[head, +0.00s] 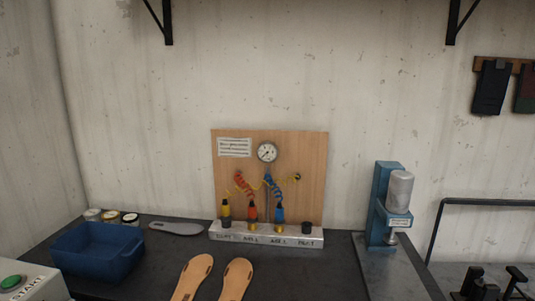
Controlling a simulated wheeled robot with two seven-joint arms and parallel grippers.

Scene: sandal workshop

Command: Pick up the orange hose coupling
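The orange hose coupling (252,213) stands upright in the metal block (265,240) at the foot of a wooden panel (310,165). It is the middle one of three couplings, with a coiled orange hose (243,184) above it. A yellow coupling (226,209) stands to its left and a blue coupling (279,214) to its right. A dark socket or cap (306,228) sits at the block's right end. The labels on the block are too small to read surely. Neither of my grippers is in view.
A round gauge (267,152) is on the panel. A blue bin (98,250), several small jars (111,216) and a grey sole (176,228) lie left. Two tan soles (192,277) lie in front. A blue press (390,205) stands right. Dark table between is clear.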

